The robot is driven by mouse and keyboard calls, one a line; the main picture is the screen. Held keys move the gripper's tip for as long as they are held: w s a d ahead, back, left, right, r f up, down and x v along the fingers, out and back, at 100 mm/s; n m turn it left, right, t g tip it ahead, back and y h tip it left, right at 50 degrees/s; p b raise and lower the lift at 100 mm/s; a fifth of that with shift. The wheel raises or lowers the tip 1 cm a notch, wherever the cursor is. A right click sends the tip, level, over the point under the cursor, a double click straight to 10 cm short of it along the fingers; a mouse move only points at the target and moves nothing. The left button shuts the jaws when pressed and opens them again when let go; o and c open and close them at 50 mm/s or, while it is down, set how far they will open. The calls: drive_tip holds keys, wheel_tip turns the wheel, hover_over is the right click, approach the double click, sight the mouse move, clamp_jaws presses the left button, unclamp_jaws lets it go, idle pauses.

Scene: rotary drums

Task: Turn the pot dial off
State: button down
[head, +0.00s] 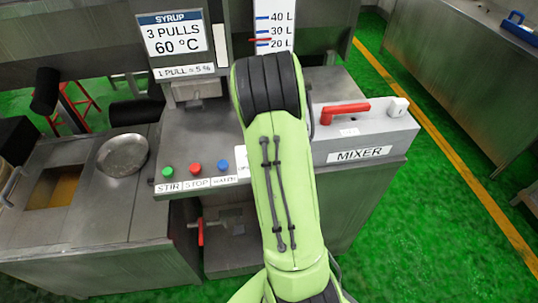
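I cannot single out a pot dial for certain. A small white knob or switch (398,107) sits on the right end of the grey mixer box (365,135), and its setting is too small to read. My green arm (285,180) rises through the middle of the head view and covers part of the panel left of the mixer box. My gripper is not visible.
A red lever (345,111) lies on the mixer box. Green, red and blue buttons (195,167) line the counter front. A syrup sign (174,37) stands behind; a metal bowl (122,155) sits left. Green floor (450,150) is open at right.

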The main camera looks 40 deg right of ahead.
idle(0.5)
drive_tip(key=c, duration=1)
unclamp_jaws()
drive_tip(key=shift+c, duration=0.2)
drive_tip(key=shift+r, duration=0.1)
wheel_tip(320, 180, up, 16)
drive_tip(key=p, duration=0.3)
drive_tip(key=shift+f, duration=0.2)
drive_tip(key=s+a+r+m+t, duration=0.2)
drive_tip(key=s+a+r+m, duration=0.1)
drive_tip(key=a, duration=0.5)
drive_tip(key=s+a+r+m+t, duration=0.1)
drive_tip(key=s+a+r+m, duration=0.2)
drive_tip(key=a, duration=0.5)
drive_tip(key=s+a+f+m+t, duration=0.1)
drive_tip(key=s+a+m+t, duration=0.1)
drive_tip(key=s+a+m, duration=0.3)
drive_tip(key=s+a, duration=0.2)
drive_tip(key=s, duration=0.2)
drive_tip(key=shift+s+a+t, duration=0.3)
